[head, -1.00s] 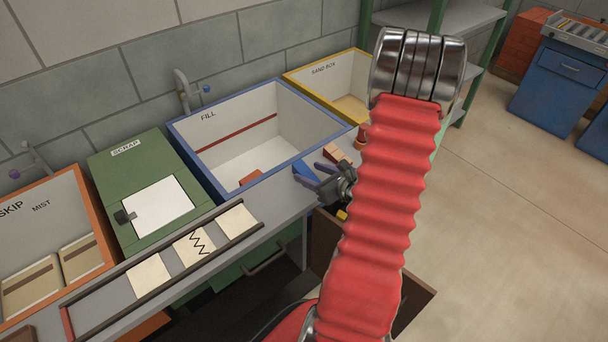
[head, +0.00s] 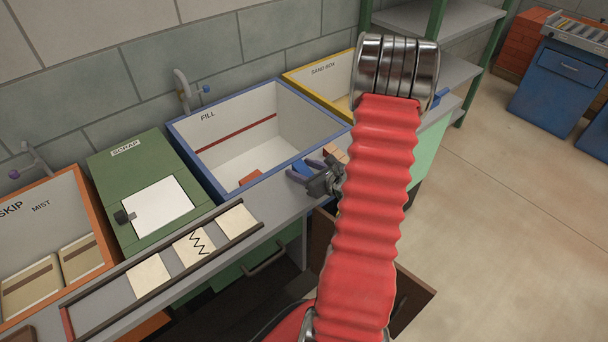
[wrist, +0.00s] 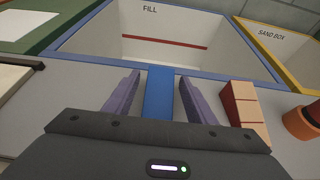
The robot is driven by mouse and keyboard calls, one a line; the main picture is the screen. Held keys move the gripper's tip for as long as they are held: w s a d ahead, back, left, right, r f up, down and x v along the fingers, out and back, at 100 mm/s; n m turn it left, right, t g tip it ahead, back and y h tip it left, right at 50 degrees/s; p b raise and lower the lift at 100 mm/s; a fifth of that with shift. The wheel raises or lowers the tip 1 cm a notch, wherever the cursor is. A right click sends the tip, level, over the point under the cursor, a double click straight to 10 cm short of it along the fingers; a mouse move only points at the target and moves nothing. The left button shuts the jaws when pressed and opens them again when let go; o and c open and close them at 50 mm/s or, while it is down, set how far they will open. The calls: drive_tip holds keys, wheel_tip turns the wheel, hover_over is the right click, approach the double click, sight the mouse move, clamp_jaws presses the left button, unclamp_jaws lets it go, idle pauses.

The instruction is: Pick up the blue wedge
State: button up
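The blue wedge (wrist: 159,95) lies on the grey bench top in front of the FILL bin. In the wrist view it stands between the two purple fingers of my gripper (wrist: 159,92), with a gap on each side. My gripper is open around it, and the wedge's near end is hidden by the gripper body. In the head view, my gripper (head: 306,170) is low over the bench at the bin's front edge, and a small part of the wedge (head: 302,167) shows between the fingers.
The blue-rimmed FILL bin (head: 218,175) is just behind the wedge. A red and tan block (wrist: 244,108) stands close to the right finger, with an orange round pot (wrist: 299,122) further right. The yellow-rimmed SAND BOX (wrist: 265,45) is at the back right.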

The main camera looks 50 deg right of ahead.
sight(302, 168)
drive_tip(key=c, duration=1.2)
drive_tip(key=shift+r, duration=0.1)
drive_tip(key=shift+r, duration=4.95)
